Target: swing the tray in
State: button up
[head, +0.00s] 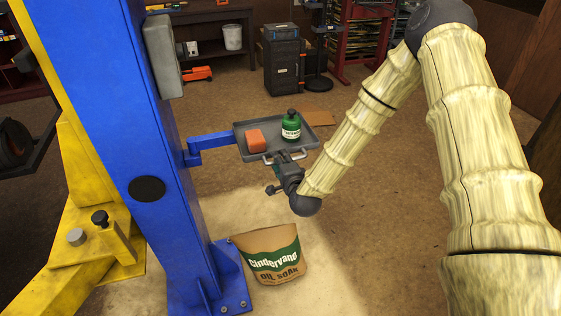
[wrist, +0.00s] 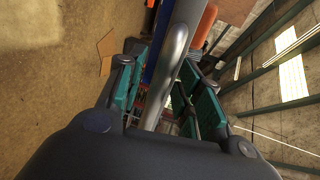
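The dark grey tray (head: 246,137) stands out to the right of the blue lift post (head: 150,150) on a blue swing arm (head: 222,140). A green bottle (head: 291,127) and an orange block (head: 256,140) rest on it. A pale metal handle (head: 294,155) is on its near edge. My gripper (head: 284,163) is at this handle. In the wrist view the handle bar (wrist: 176,55) passes between the two fingers of my gripper (wrist: 163,85). Small gaps show beside the bar, so the fingers look open around it. The fingertip contact is partly hidden.
A soak bag (head: 270,256) stands on the floor below the tray, near the post's base. Yellow lift parts (head: 90,215) are at the left. A dark cabinet (head: 283,60) and a red rack (head: 360,40) stand behind.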

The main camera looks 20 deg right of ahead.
grip_shut()
